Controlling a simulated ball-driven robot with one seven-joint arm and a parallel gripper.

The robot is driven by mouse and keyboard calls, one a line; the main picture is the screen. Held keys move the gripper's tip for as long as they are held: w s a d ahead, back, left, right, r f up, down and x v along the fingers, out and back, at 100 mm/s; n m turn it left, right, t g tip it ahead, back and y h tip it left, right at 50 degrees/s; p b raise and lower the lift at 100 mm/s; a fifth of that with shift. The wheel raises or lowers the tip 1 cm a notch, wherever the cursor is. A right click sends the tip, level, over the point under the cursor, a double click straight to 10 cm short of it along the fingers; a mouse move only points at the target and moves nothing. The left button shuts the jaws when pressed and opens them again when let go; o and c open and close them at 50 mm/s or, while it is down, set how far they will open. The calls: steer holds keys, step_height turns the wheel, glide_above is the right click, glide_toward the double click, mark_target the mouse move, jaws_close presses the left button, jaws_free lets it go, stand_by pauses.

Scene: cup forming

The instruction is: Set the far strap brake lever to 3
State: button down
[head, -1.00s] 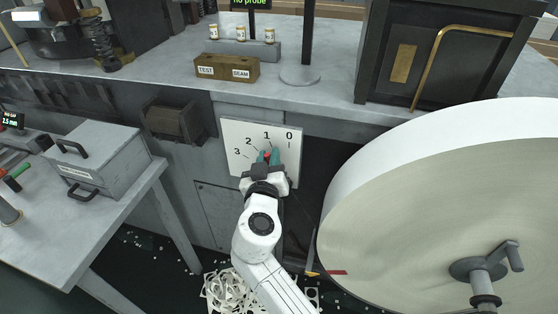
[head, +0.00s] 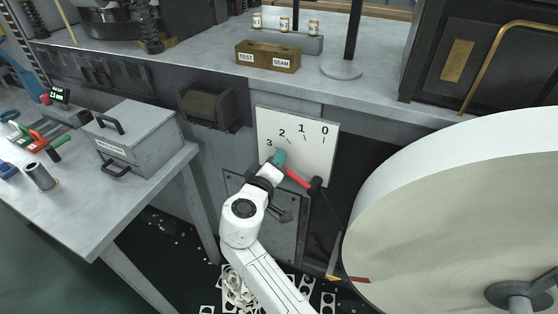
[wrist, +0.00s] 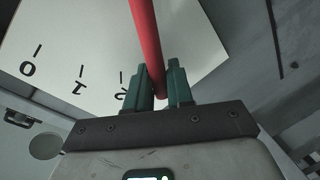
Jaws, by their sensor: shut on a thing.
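The red brake lever (head: 297,178) runs from a dark pivot at the lower right of a white dial plate (head: 312,150) up and left toward the plate's 3 side. The plate carries the marks 0, 1, 2 and 3. My gripper (head: 279,158) is shut on the lever's free end, just below the numeral 3, and hides the lever's tip. In the wrist view, the green fingers (wrist: 160,82) stand on both sides of the red lever (wrist: 146,35), beyond the 2 mark. The 3 is hidden there, so exact alignment cannot be told.
A large pale drum (head: 470,210) fills the right side, close to the lever. A grey bench (head: 130,200) with a lidded box (head: 142,132) stands left. A wooden TEST SEAM block (head: 268,57) sits on the counter above. Scraps (head: 240,290) lie on the floor.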

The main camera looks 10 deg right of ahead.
steer(key=shift+a+f, duration=0.15)
steer(key=shift+f, duration=0.05)
stand_by(0.3)
steer(key=c, duration=1.2)
jaws_free()
steer(key=p+v, duration=0.1)
steer(key=v, duration=0.9)
steer(key=shift+s+a, duration=0.25)
steer(key=shift+s, duration=0.05)
